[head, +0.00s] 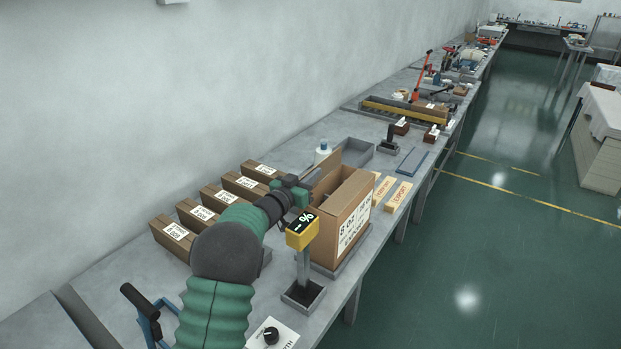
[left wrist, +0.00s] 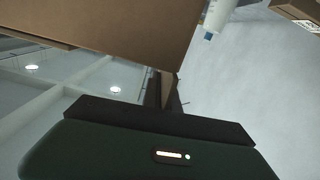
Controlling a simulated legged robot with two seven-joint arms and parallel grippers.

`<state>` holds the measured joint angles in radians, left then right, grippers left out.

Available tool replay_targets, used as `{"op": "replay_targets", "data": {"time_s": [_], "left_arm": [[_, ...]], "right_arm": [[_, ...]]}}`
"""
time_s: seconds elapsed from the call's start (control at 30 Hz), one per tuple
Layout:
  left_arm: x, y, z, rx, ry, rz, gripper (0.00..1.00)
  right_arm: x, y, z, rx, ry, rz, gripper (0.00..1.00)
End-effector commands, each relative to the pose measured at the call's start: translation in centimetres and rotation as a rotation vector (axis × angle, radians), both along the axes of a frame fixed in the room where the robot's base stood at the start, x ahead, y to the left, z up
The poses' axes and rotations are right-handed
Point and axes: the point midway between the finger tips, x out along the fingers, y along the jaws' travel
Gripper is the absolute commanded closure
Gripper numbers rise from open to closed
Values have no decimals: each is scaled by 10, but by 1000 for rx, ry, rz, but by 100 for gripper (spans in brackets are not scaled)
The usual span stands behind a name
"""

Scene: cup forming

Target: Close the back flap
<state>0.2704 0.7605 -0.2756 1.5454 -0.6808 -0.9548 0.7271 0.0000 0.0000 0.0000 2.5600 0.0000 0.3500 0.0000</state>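An open cardboard box (head: 343,222) stands on the bench, with printed text on its front side. A flap (head: 325,178) stands up at its left, far side, partly hidden by my gripper. My left gripper (head: 304,184) is at that upper left edge of the box. In the left wrist view, a large cardboard panel (left wrist: 105,22) fills the upper left. The dark fingers (left wrist: 165,90) are just below it, with a narrow strip of cardboard showing between or behind them. I cannot tell whether they grip it. My right gripper is not in view.
Several closed, labelled boxes (head: 220,196) line the wall side. A yellow display on a post (head: 302,232) stands close in front of the open box. A white bottle (head: 322,152) is behind it, and yellow blocks (head: 398,196) lie to its right.

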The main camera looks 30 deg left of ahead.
Motion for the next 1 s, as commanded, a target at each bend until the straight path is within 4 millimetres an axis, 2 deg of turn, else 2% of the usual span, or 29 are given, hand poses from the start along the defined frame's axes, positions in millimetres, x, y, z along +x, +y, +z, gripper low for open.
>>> {"op": "replay_targets", "data": {"time_s": [0.3,0.67,0.7,0.83,1.0], "left_arm": [[-1,-3,-2,75,-2,1,100],[-1,-3,-2,78,-2,1,100],[-1,-3,-2,78,-2,1,93],[-1,-3,-1,77,-3,1,76],[-1,-3,-1,77,-5,0,75]], "right_arm": [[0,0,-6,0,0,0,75],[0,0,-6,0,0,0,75],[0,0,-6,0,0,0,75],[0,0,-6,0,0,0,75],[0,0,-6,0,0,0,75]]}}
